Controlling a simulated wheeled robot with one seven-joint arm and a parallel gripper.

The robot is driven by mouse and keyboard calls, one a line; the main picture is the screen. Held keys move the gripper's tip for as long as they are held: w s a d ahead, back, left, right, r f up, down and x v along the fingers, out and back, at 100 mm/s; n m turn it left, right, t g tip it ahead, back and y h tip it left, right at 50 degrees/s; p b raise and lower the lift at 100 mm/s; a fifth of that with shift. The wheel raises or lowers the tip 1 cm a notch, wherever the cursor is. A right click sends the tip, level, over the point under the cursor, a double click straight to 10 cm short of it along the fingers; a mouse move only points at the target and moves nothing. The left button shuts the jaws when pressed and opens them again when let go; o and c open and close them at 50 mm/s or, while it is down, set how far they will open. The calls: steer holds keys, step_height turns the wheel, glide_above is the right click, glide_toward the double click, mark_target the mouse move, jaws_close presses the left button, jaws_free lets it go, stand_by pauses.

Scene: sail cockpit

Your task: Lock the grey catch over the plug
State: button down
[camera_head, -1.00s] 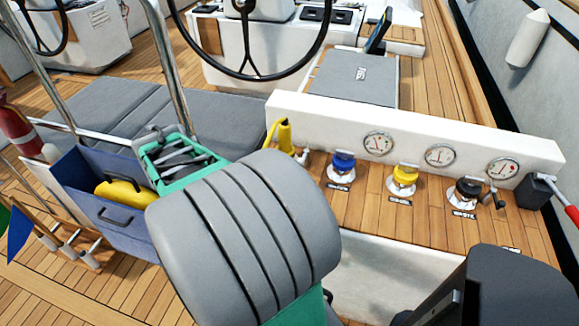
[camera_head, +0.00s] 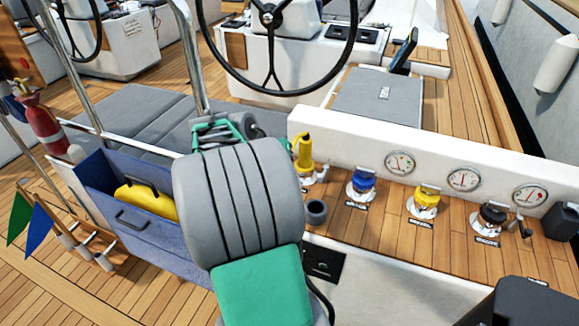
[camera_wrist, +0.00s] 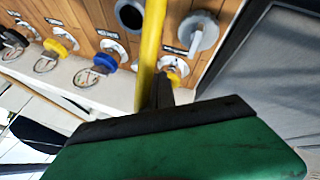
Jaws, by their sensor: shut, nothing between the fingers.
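The yellow plug (camera_head: 304,150) stands upright at the left end of the row of fittings, partly behind my arm in the head view. A small pale grey piece (camera_head: 321,173) sits at its base; I cannot tell whether it is the catch or how it lies. In the wrist view, a long yellow shaft (camera_wrist: 151,45) runs up in front of the gripper, with a yellow-ringed fitting (camera_wrist: 175,70) beside it. My gripper (camera_wrist: 161,90) shows there as dark fingers close to the shaft, shut and empty; contact is unclear. In the head view, my arm hides the fingertips.
Blue (camera_head: 362,184), yellow (camera_head: 426,200) and black (camera_head: 492,217) fittings line the wooden ledge, with gauges on the white panel (camera_head: 430,172) behind. A dark grey ring (camera_head: 316,211) sits near the plug. A blue bin (camera_head: 100,180) stands left of my arm.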

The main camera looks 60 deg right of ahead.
steer(key=s+d+f, duration=0.4)
steer(key=d+f, duration=0.1)
steer(key=shift+d+f, duration=0.2)
steer(key=shift+d, duration=0.2)
steer(key=shift+s+d, duration=0.1)
steer(key=shift+s, duration=0.1)
